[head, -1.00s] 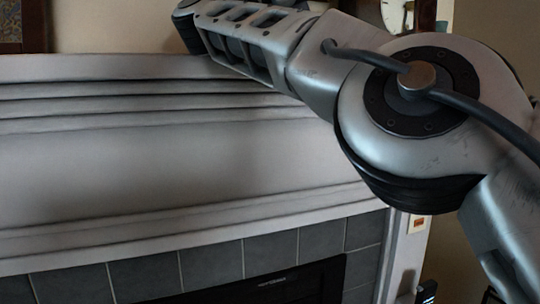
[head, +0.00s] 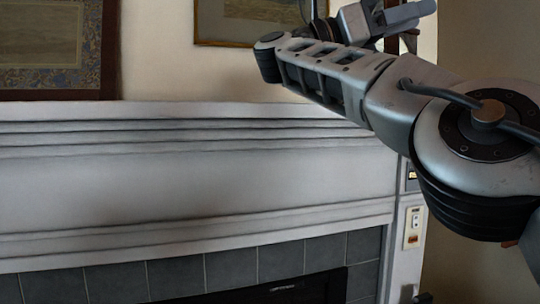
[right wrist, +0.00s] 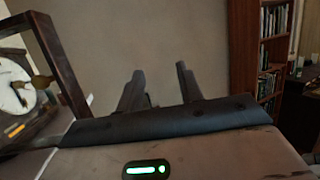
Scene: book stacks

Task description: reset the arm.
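My right arm (head: 375,90) comes in from the right edge in the head view. It is bent and reaches up and left, in front of the mantel's right end. In the right wrist view the two dark fingers of my right gripper (right wrist: 158,88) stand apart with nothing between them. They point toward a plain wall. In the head view only part of the right hand shows at the top, and its fingertips are not clear. My left gripper is in neither view.
A white fireplace mantel (head: 180,180) with grey tiles (head: 175,275) fills the head view's lower left. Framed pictures (head: 255,22) hang or stand above it. In the right wrist view a clock (right wrist: 14,97) is at the left, close by, and a bookcase (right wrist: 244,50) stands right.

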